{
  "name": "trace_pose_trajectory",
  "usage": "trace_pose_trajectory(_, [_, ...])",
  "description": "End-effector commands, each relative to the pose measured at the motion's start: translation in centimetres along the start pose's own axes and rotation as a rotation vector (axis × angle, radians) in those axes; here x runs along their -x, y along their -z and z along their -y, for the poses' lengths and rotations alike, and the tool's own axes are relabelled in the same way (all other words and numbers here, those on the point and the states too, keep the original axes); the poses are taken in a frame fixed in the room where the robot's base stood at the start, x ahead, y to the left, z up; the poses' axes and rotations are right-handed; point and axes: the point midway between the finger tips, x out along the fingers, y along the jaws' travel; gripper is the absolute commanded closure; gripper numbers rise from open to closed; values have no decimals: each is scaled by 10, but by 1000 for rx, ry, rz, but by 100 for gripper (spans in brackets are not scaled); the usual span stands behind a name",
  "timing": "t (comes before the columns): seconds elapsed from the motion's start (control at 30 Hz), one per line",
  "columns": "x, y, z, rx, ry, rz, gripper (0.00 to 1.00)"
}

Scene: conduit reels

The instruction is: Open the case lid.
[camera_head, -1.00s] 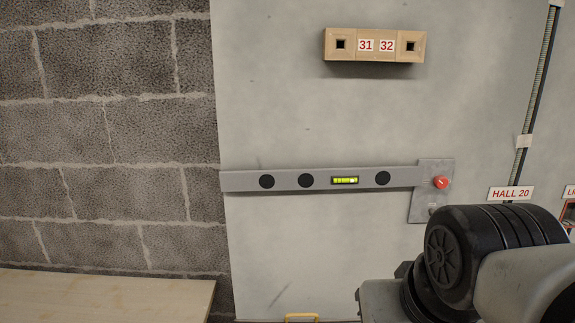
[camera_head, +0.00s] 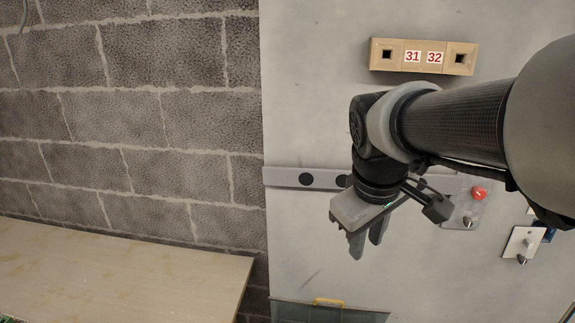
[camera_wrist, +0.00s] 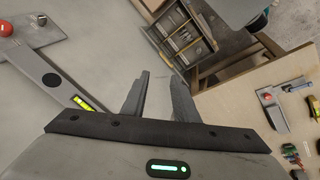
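A dark grey case (camera_head: 345,315) with a yellow handle (camera_head: 328,302) shows only its top edge at the bottom of the head view. In the wrist view, what looks like the same case (camera_wrist: 178,38) is at the top, with several small items and yellow trim visible. I cannot tell the state of its lid. My gripper (camera_head: 367,248) points down in front of the grey wall panel, above the case and apart from it. In the wrist view my gripper (camera_wrist: 158,90) has its two fingers apart with nothing between them.
A wooden table (camera_head: 120,275) stands at lower left; several tools lie on it in the wrist view. A grey spirit level (camera_head: 285,177) is on the panel beside a plate with a red button (camera_head: 479,193). A wooden block marked 31 and 32 (camera_head: 424,57) hangs above.

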Motion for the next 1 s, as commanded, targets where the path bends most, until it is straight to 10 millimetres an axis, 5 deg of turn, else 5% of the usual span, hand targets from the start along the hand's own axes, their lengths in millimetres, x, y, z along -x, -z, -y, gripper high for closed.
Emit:
trace_pose_trajectory(0.5, [-172, 80, -23, 725, 268, 109, 73])
trace_pose_trajectory(1.0, [-236, 80, -13, 837, 327, 89, 73])
